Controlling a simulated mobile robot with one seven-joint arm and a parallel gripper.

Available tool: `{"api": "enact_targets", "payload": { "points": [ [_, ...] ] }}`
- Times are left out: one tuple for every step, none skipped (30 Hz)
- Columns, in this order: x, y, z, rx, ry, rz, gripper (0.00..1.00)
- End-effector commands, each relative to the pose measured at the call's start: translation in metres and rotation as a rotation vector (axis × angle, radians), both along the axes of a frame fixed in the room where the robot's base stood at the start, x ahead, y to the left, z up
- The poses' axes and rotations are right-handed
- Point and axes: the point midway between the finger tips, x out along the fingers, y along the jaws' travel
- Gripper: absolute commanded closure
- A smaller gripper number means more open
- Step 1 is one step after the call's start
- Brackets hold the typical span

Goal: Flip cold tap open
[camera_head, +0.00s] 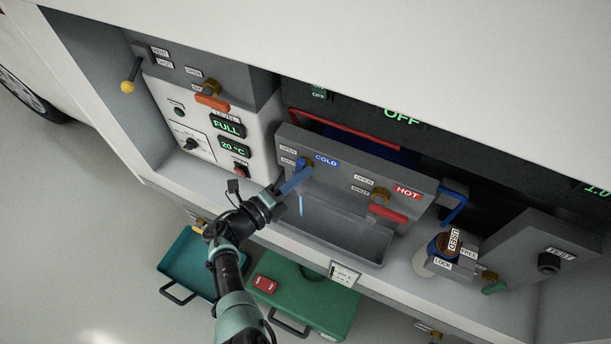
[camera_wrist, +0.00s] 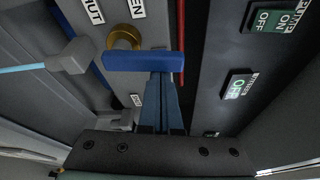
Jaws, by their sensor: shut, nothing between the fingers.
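The cold tap's blue lever (camera_wrist: 143,62) lies crosswise just ahead of my fingertips in the wrist view, stretching right from its brass stem (camera_wrist: 124,38). In the head view the lever (camera_head: 303,164) is partly covered, beside the COLD label (camera_head: 326,160) and the OPEN and SHUT labels. A thin light-blue streak, which looks like water, leaves the grey spout (camera_wrist: 70,58); the streak (camera_head: 301,205) also shows below the tap in the head view. My gripper (camera_wrist: 161,78) is shut and empty, its tips at the lever's near side; I cannot tell whether they touch.
The hot tap's red lever (camera_head: 388,213) sits to the right. A grey trough (camera_head: 345,235) lies below the taps. A heater panel (camera_head: 190,125) stands left, and a grey block marked TEST (camera_head: 545,255) right. A green case (camera_head: 315,308) and a teal tray (camera_head: 185,262) lie on the floor.

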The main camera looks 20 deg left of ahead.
Motion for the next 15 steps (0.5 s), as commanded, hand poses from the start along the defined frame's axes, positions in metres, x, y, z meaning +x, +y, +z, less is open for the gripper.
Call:
{"api": "enact_targets", "payload": {
  "points": [
    [0.0003, 0.0023, 0.0015, 0.001, -0.002, 0.003, 1.0],
    [0.0004, 0.003, 0.0018, 0.001, -0.002, 0.003, 1.0],
    [0.0005, 0.0039, 0.0023, 0.001, -0.002, 0.004, 1.0],
    [0.0006, 0.0045, 0.0025, 0.001, -0.002, 0.004, 1.0],
    [0.0006, 0.005, 0.0026, 0.001, -0.002, 0.004, 1.0],
    [0.0006, 0.0055, 0.0028, 0.003, -0.002, 0.004, 1.0],
    [0.0006, 0.0059, 0.0027, 0.003, -0.002, 0.004, 1.0],
    [0.0006, 0.0061, 0.0027, 0.003, -0.002, 0.004, 1.0],
    [0.0006, 0.0063, 0.0027, 0.003, -0.002, 0.004, 1.0],
    [0.0006, 0.0065, 0.0027, 0.003, -0.001, 0.004, 1.0],
    [0.0005, 0.0067, 0.0026, 0.003, -0.001, 0.004, 1.0],
    [0.0004, 0.0068, 0.0026, 0.003, -0.001, 0.004, 1.0],
    [0.0005, 0.0069, 0.0027, 0.004, -0.001, 0.004, 1.0],
    [0.0004, 0.0071, 0.0026, 0.004, -0.001, 0.004, 1.0],
    [0.0004, 0.0071, 0.0026, 0.004, -0.001, 0.004, 1.0]
  ]
}}
